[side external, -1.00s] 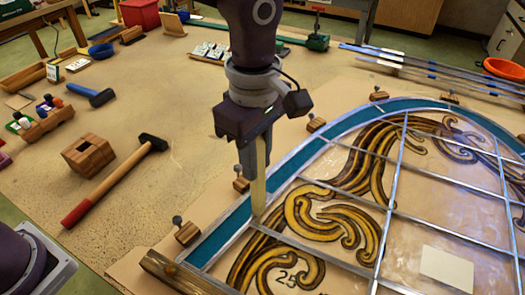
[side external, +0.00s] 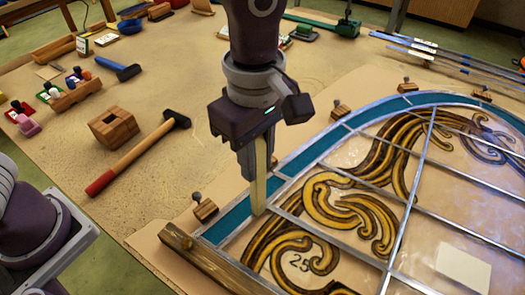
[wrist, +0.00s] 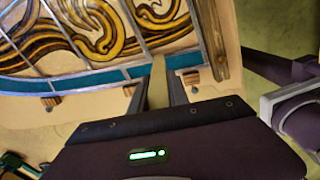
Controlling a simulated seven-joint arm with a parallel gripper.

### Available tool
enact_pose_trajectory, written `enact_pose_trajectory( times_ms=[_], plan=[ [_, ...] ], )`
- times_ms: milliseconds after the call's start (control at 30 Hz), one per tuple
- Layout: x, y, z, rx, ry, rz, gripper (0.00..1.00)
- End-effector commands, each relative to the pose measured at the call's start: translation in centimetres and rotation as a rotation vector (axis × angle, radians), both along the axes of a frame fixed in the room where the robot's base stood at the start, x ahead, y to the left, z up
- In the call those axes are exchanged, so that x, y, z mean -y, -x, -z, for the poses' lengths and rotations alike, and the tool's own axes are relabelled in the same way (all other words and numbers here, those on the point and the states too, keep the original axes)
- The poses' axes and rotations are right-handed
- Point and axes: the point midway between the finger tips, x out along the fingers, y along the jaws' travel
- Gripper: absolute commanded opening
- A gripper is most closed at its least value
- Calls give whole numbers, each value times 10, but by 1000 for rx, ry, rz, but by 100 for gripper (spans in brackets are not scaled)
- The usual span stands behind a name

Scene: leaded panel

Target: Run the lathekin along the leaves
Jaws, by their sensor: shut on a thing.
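My gripper (side external: 250,165) points down over the near-left border of the leaded panel (side external: 465,220). It is shut on the lathekin (side external: 260,185), a flat pale wooden strip held upright. The lathekin's lower tip is at the lead lines beside the teal border glass; I cannot tell whether it touches. In the wrist view the lathekin (wrist: 158,82) stands between the two fingers, with its tip by the teal strip (wrist: 105,77). The panel has grey lead lines and yellow-brown scroll glass (side external: 345,208). The fingers hide part of the border.
A wooden batten (side external: 215,262) lies along the panel's near edge. Small wooden blocks with pins, one of them at the left (side external: 205,208), stand around the curve. A red-handled hammer (side external: 140,155) and a wooden block (side external: 114,128) lie left on the bench. Lead strips (side external: 440,55) lie behind.

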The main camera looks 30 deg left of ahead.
Motion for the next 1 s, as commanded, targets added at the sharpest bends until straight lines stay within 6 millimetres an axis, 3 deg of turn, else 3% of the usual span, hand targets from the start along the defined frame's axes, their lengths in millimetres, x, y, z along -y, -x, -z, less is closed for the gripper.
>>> enact_pose_trajectory(
  times_ms=[1000],
  plan=[
    [-13, 60, 0, -2, -1, 1, 0]
  ],
)
